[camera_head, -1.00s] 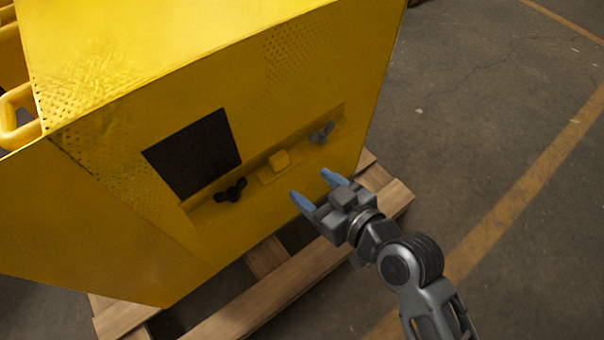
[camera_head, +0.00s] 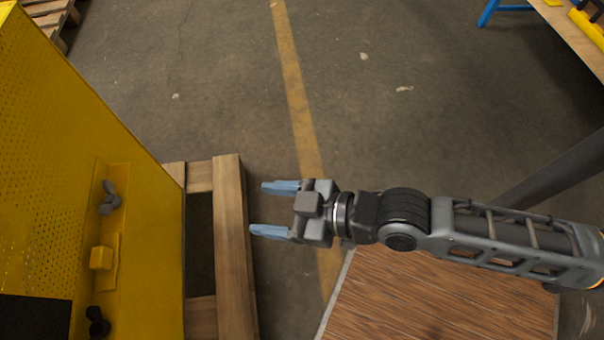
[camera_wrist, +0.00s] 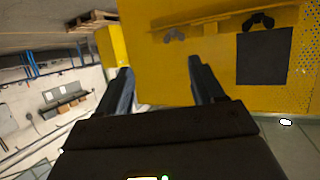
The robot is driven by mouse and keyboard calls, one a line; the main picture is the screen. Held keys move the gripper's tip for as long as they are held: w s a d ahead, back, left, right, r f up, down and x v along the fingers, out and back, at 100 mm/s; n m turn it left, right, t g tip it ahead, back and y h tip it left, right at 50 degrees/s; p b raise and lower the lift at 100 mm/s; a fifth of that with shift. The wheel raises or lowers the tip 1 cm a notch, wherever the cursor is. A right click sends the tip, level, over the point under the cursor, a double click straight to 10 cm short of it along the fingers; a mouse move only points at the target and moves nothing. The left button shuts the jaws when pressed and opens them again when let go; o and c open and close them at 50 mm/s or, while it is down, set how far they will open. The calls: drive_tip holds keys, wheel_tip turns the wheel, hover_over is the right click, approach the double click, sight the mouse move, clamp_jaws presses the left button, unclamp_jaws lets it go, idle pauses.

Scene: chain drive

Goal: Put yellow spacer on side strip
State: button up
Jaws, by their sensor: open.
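The yellow spacer (camera_head: 101,258) is a small yellow block. It sits on a yellow plate on the side strip (camera_head: 117,190) of the yellow housing, at the left of the head view. It lies between a grey wing knob (camera_head: 109,198) and a black wing knob (camera_head: 97,322). My gripper (camera_head: 260,209) is open and empty, to the right of the strip and apart from it, with its blue fingers pointing left at the housing.
The yellow housing (camera_head: 40,130) stands on a wooden pallet (camera_head: 232,240). A brown wood-grained surface (camera_head: 440,300) lies below my arm. A workbench (camera_head: 575,35) with a blue leg is at the top right. Open concrete floor lies between.

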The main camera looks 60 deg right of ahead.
drive_tip(key=s+d+r+m+t+h, duration=0.1)
drive_tip(key=s+d+r, duration=0.3)
drive_tip(key=s+r, duration=0.7)
drive_tip(key=shift+s+m+h, duration=0.8)
drive_tip(key=shift+s+h, duration=0.1)
drive_tip(key=shift+s, duration=0.35)
